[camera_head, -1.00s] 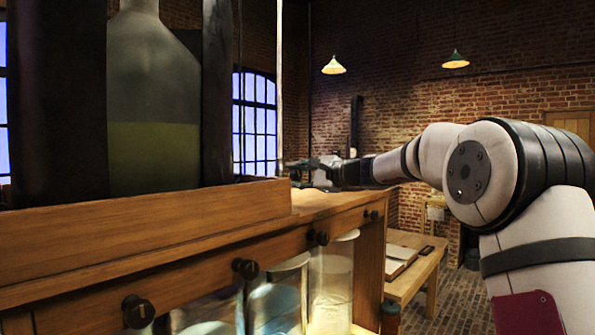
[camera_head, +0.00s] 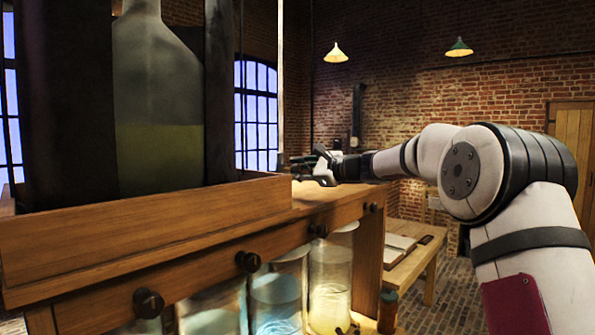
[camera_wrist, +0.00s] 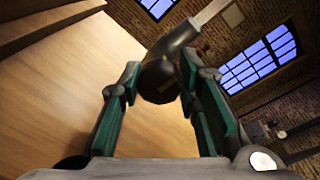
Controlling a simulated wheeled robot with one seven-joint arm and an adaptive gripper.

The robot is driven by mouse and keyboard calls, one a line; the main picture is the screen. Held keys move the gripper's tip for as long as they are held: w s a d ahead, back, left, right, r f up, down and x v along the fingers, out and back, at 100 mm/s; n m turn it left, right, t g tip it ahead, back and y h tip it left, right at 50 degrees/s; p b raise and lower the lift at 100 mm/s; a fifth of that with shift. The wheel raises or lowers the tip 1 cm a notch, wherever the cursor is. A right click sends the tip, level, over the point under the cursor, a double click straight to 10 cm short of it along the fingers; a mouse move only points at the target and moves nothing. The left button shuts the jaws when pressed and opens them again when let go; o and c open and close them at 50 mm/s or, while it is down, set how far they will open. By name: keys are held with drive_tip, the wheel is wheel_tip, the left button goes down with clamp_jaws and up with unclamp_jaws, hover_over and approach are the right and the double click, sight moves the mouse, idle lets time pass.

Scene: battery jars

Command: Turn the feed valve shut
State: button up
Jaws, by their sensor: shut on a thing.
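In the wrist view, the dark rounded valve body (camera_wrist: 158,82) sits between my fingertips. A grey neck and a pale bar run from it toward the upper right; I take it to be the feed valve. My gripper (camera_wrist: 155,84) is shut on it, with one teal-padded finger on either side. How much of the valve the fingers cover is unclear. In the head view, my gripper (camera_head: 308,167) is at the far right end of the wooden bench top, beyond the large bottle. The valve is too small to make out there.
A large glass bottle (camera_head: 158,100) with greenish liquid stands in a wooden-railed frame (camera_head: 140,222) at left. A low table (camera_head: 412,262) stands behind at right.

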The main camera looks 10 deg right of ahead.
drive_tip(key=shift+f, duration=0.2)
drive_tip(key=o, duration=1.2)
drive_tip(key=shift+d, duration=0.1)
drive_tip(key=shift+r, duration=0.1)
drive_tip(key=v, duration=1.2)
